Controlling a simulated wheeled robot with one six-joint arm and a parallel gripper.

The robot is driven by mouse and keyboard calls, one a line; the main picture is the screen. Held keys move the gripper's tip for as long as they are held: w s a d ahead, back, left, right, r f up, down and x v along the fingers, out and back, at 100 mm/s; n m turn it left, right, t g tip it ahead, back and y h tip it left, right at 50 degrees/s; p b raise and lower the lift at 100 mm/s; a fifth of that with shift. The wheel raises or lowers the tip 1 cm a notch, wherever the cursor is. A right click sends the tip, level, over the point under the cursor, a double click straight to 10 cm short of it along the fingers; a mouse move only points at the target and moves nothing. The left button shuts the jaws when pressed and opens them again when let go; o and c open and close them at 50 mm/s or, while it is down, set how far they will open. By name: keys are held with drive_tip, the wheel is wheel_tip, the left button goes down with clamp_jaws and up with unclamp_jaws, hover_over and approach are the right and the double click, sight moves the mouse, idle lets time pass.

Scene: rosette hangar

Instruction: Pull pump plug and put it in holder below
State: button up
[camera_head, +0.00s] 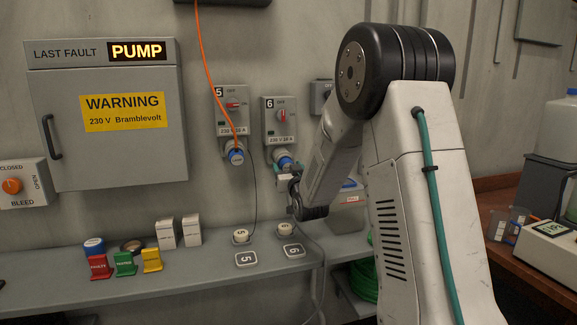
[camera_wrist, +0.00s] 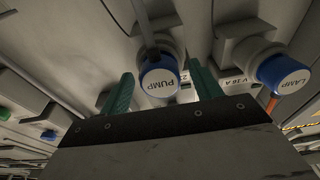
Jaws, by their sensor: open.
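The pump plug (camera_wrist: 159,78), blue with a white face marked PUMP, sits between the teal fingers of my gripper (camera_wrist: 161,70) in the wrist view. The fingers are open, with a gap visible on both sides of the plug. In the head view the plug (camera_head: 284,162) is at socket 6 (camera_head: 281,120), and my gripper (camera_head: 290,182) is just in front, partly hidden by my arm. Below, on the shelf, are a round white piece marked 6 (camera_head: 285,228) and a label 6 (camera_head: 294,251); I cannot tell which part is the holder.
The lamp plug (camera_wrist: 285,72) with an orange cable is beside the pump plug, at socket 5 (camera_head: 232,108). A round white piece (camera_head: 241,236) and label 5 (camera_head: 247,259) lie below it. Grey cables hang near my gripper. Coloured tags (camera_head: 125,264) and small boxes (camera_head: 190,229) stand leftward on the shelf.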

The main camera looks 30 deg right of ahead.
sight(288, 167)
drive_tip(key=shift+c, duration=0.3)
drive_tip(key=c, duration=1.2)
drive_tip(key=shift+v, duration=3)
drive_tip(key=shift+c, duration=0.3)
drive_tip(key=shift+f, duration=0.15)
